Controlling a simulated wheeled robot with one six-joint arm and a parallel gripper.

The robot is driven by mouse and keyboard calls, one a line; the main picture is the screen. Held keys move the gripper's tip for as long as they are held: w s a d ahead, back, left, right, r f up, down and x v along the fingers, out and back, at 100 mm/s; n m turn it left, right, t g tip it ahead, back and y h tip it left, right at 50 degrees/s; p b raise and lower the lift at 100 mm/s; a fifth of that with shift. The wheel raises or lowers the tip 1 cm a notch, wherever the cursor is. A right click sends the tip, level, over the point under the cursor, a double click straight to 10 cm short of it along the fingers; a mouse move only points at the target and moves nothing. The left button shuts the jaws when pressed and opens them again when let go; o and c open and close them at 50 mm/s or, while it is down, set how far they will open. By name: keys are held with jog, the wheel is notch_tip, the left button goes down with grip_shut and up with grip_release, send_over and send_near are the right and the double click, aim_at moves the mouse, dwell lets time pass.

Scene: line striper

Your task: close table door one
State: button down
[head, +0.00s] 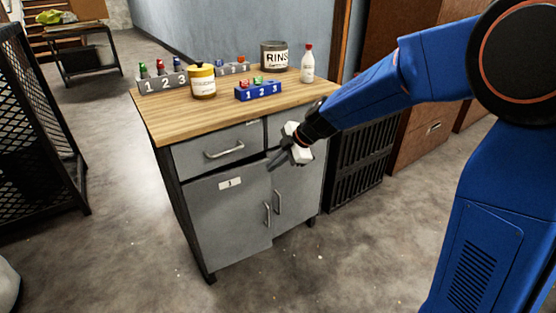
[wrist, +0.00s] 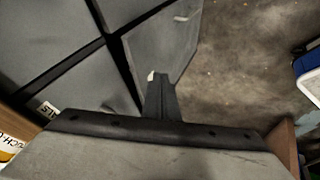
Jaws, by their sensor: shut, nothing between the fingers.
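The table (head: 160,115) is a grey cabinet with a wooden top. Table door one (head: 225,208) is the left grey door, with a white label marked 1 and a metal handle (head: 267,214) near its right edge. It looks slightly ajar, its free edge standing a little proud of the right door (head: 298,195). In the wrist view, the door (wrist: 165,45) juts out past the cabinet front. My gripper (head: 279,160) is shut and empty, near the door's upper right corner. Its fingers (wrist: 160,97) overlap the door in the wrist view; I cannot tell whether they touch.
A drawer (head: 220,148) is above door one. On top stand a yellow jar (head: 202,81), a RINSE can (head: 274,56), a bottle (head: 307,64) and a blue numbered rack (head: 258,91). A black mesh rack (head: 40,120) stands at left. The floor in front is clear.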

aim_at(256, 162)
jog(key=w+a+f, duration=0.3)
jog(key=a+f, duration=0.1)
jog(key=shift+w+a, duration=0.1)
jog(key=shift+w, duration=0.3)
jog(key=shift+w+a, duration=0.25)
jog(key=shift+w, duration=0.25)
jog(key=shift+w+a+n+g, duration=0.2)
jog(key=shift+w+a+n, duration=0.15)
jog(key=shift+w, duration=0.4)
jog(key=shift+w+a+n+g, duration=0.2)
jog(key=shift+w+a+n, duration=0.15)
jog(key=shift+w, duration=0.35)
jog(key=shift+w+r, duration=0.1)
jog(key=shift+w, duration=0.15)
jog(key=shift+a, duration=0.1)
